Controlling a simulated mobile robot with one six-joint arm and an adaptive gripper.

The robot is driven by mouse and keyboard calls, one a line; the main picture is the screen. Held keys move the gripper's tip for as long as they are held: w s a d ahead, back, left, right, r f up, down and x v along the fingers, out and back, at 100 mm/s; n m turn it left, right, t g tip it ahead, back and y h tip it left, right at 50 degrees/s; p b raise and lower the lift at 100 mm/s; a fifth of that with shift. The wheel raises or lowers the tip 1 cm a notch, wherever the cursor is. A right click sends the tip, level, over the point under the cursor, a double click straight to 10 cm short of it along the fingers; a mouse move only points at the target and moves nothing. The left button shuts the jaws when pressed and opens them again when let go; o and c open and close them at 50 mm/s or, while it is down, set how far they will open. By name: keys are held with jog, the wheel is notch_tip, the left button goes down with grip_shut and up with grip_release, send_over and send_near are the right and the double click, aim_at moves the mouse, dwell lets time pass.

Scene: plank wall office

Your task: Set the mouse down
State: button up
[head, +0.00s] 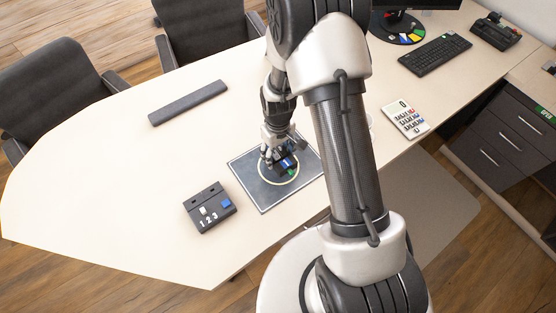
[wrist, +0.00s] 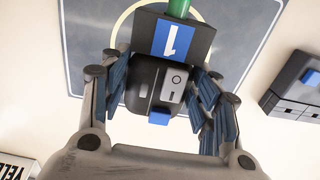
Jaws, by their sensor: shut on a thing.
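My gripper (head: 272,154) points down over the dark square pad (head: 257,192), which has a pale yellow ring. In the wrist view my gripper (wrist: 158,100) is shut on the mouse (wrist: 143,78), a dark body with a grey rocker marked O and a small blue part. A blue label with a white 1 and a green piece show at its far end. In the head view the mouse (head: 284,166) is partly hidden by the fingers. It is over the ring; I cannot tell whether it touches the pad. The pad also shows in the wrist view (wrist: 85,45).
A dark switch box (head: 208,206) marked 1 2 3 stands left of the pad. A dark bar (head: 188,102) lies further back. The table's left part is clear.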

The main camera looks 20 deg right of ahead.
aim_at(278, 160)
jog(key=shift+f+b, duration=0.55)
jog(key=shift+f, duration=1.4)
jog(key=shift+f, duration=0.1)
jog(key=o, duration=1.1)
